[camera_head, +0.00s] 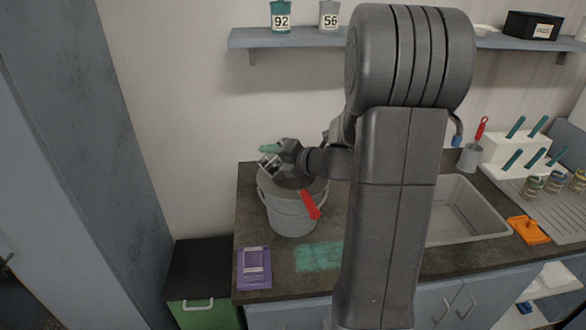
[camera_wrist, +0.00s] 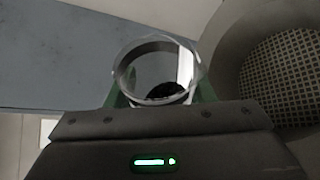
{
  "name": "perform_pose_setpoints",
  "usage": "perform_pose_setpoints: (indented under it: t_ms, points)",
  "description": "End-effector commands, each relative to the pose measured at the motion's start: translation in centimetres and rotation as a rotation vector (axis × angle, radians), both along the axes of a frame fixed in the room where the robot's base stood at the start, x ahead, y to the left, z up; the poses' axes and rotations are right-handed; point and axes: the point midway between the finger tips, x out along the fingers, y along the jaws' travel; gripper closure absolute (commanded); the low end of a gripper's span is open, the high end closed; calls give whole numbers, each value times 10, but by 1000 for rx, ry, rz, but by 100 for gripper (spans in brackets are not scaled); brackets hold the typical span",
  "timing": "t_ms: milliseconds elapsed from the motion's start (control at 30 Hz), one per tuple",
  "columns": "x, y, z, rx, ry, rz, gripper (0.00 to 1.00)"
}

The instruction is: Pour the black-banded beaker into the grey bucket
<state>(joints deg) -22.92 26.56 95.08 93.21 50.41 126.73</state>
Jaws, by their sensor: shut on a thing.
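The grey bucket (camera_head: 293,222) stands on the dark counter, left of the sink. My gripper (camera_head: 268,157) is over the back left of its rim, with teal fingers. It is shut on a clear beaker (camera_head: 266,164), small and partly hidden in the head view. In the wrist view the beaker (camera_wrist: 120,75) sits between the fingers, its round mouth towards the camera. A dark patch shows inside it low down; I cannot tell whether this is the band or contents. The bucket (camera_wrist: 228,50) is at the right there, with a mesh-like surface inside.
A red handle (camera_head: 310,204) sticks out over the bucket's front. A purple packet (camera_head: 254,267) and a teal mat (camera_head: 319,256) lie in front. The sink (camera_head: 470,212) and an orange thing (camera_head: 528,230) are to the right. A shelf (camera_head: 290,40) runs above.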

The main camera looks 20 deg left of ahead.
Motion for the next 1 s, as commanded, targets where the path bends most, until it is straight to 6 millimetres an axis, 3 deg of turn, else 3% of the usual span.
perform_pose_setpoints:
  t_ms: [200, 333, 500, 667, 1000]
  points:
    - [0, 0, -15, -115, -202, 1, 78]
    - [-3, 2, -3, -190, -338, 2, 78]
    - [-15, 9, -17, -273, -483, 3, 78]
    - [-25, 15, -3, -347, -615, 4, 78]
    - [-38, 22, -14, -476, -835, 1, 78]
